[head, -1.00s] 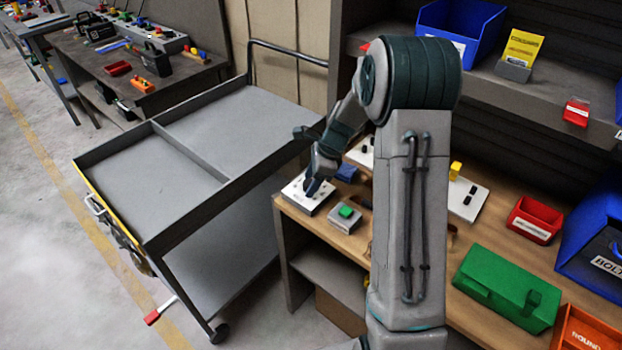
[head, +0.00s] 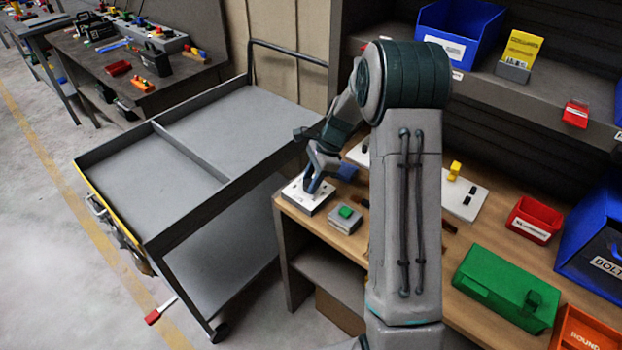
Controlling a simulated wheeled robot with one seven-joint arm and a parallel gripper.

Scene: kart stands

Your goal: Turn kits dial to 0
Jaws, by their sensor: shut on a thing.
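A small white-topped dial box (head: 300,198) stands at the left front corner of the wooden bench. My gripper (head: 313,190) points down over its top, with the fingertips at the box and shut on the dial there. The dial itself is hidden by the fingers, and its marks are too small to read.
A grey box with a green button (head: 346,213) stands just right of the dial box, and a blue block (head: 347,172) lies behind. A grey cart (head: 190,165) stands close on the left. A green case (head: 507,287) and a red bin (head: 535,219) are at the right.

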